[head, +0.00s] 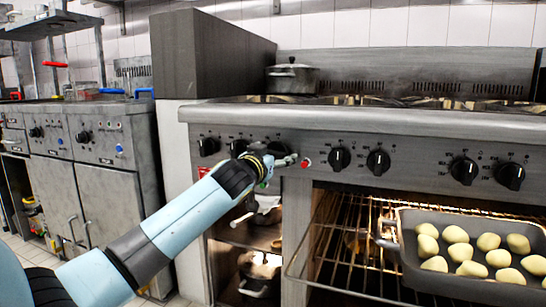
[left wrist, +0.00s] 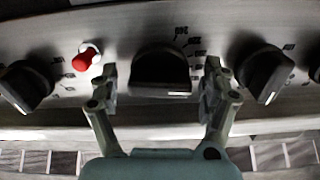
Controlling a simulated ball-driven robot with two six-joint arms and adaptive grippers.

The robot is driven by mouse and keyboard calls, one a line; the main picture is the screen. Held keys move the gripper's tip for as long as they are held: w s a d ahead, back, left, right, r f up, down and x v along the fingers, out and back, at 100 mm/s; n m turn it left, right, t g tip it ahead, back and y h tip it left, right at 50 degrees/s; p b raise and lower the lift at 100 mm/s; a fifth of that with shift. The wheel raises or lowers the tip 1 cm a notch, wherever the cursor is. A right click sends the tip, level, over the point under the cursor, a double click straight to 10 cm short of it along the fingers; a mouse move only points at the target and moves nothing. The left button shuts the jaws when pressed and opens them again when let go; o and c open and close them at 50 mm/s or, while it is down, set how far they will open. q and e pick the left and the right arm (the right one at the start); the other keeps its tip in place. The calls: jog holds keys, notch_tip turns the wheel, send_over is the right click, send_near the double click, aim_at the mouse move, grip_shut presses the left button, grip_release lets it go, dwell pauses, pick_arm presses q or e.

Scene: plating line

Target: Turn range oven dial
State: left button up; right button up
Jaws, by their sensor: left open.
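The range's front panel (head: 425,148) carries a row of black dials, among them one right of the red light (head: 340,158). My left gripper (head: 283,161) is at the panel, just left of the small red light (head: 306,163), and partly hides the dial behind it. In the left wrist view my left gripper (left wrist: 159,84) is open, its fingers on either side of a black dial (left wrist: 160,72). I cannot tell whether they touch it. Other dials (left wrist: 262,72) flank it, and the red light (left wrist: 84,58) shows too. My right gripper is not in view.
The oven below is open, with a wire rack (head: 345,255) pulled out and a grey tray (head: 392,262) of several potatoes (head: 470,252). A lidded pot (head: 293,77) stands on the range. Pots sit on shelves below my left gripper. Another cooker (head: 90,145) stands left.

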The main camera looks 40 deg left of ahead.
pick_arm(q)
jog(key=shift+s, duration=0.15)
jog(key=v, duration=1.1)
jog(key=shift+s, duration=0.35)
